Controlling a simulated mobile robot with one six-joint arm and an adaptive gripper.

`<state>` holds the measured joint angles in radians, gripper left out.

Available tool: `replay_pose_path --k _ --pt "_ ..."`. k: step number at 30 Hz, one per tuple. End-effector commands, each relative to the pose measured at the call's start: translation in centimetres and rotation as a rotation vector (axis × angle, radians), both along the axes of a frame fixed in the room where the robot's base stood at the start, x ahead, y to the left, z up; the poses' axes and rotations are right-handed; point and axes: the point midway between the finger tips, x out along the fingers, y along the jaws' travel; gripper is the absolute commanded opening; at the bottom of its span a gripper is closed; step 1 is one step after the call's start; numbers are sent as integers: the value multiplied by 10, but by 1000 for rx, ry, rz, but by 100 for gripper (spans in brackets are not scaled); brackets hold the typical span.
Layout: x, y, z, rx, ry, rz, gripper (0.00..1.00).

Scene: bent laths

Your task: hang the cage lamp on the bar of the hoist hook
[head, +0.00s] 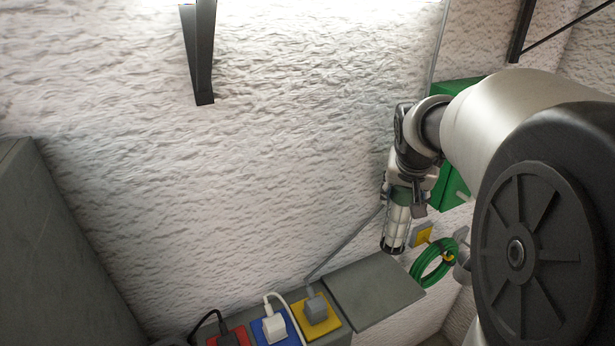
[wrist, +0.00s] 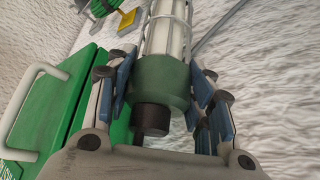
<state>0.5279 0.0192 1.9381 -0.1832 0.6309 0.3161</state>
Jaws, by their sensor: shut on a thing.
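The cage lamp (head: 396,226) has a pale tube in a wire cage and a green collar. In the head view it hangs cage-down below my gripper (head: 405,190), in front of the white wall. In the wrist view my gripper (wrist: 162,88) is shut on the lamp's green collar (wrist: 160,82), with blue-padded fingers on both sides. The cage (wrist: 167,30) points away from my gripper, and a dark cap and cord end lie toward the palm. I cannot make out the hoist hook or its bar in either view.
A green box (head: 455,187) with a pale handle (wrist: 28,98) is close beside my gripper. A grey ledge (head: 372,292) and several plugs are below. A black bracket (head: 199,55) is at upper left.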

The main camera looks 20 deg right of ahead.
Motion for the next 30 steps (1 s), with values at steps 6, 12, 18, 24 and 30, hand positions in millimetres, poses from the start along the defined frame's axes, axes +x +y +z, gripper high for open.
replay_pose_path --k 6,12,18,24,30 --pt "0 0 -45 0 -1 1 0" --pt "1 0 -56 -2 -2 1 0" --pt "1 0 -81 0 -1 1 0" --pt "1 0 -97 -1 -4 1 0" --pt "1 0 -96 -1 -4 1 0"
